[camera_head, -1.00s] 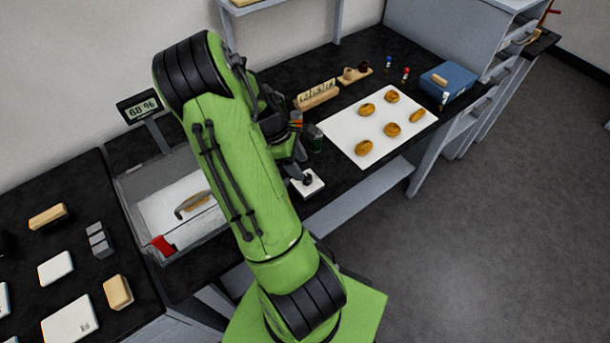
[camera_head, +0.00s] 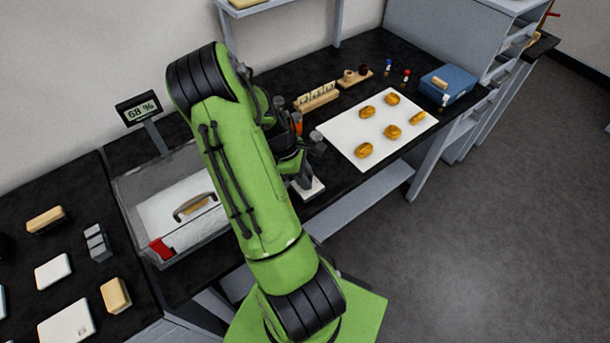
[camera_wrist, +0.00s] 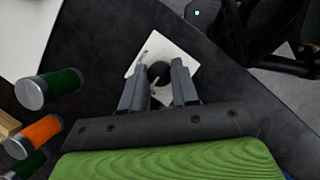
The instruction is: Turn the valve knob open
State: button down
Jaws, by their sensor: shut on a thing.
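The valve knob (camera_wrist: 158,69) is a dark round knob on a square white plate (camera_wrist: 174,45), in the upper middle of the wrist view. My gripper (camera_wrist: 160,75) has one finger on each side of the knob and is shut on it. In the head view my gripper (camera_head: 303,180) is down at the white plate (camera_head: 312,189) near the bench's front edge and hides the knob there. How far the knob is turned cannot be told.
Green and orange jars (camera_wrist: 45,130) stand close to the left of my gripper in the wrist view. In the head view a white sheet (camera_head: 382,128) with several golden pieces lies to the right. A clear-walled case (camera_head: 135,215) with a handled lid is to the left.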

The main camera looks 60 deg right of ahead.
jog(key=shift+m, duration=0.3)
jog(key=m, duration=0.1)
jog(key=m+y, duration=0.1)
jog(key=m, duration=0.1)
jog(key=shift+d+m+y, duration=0.2)
jog(key=shift+m+y, duration=0.1)
jog(key=m+y, duration=0.1)
jog(key=m, duration=0.3)
jog(key=shift+d+m+y+b, duration=0.1)
jog(key=shift+m+y+b, duration=0.2)
jog(key=shift+y, duration=0.1)
jog(key=m+t+y, duration=0.1)
jog(key=m, duration=0.3)
jog(key=shift+s+d, duration=0.1)
jog(key=shift+s+m+t+y, duration=0.1)
jog(key=shift+m+t+y, duration=0.3)
jog(key=shift+m, duration=0.85)
jog(key=shift+m+t+y, duration=0.2)
jog(key=shift+m+t, duration=0.3)
jog(key=shift+m, duration=0.75)
jog(key=c, duration=0.8)
grip_release()
jog(key=shift+c, duration=0.2)
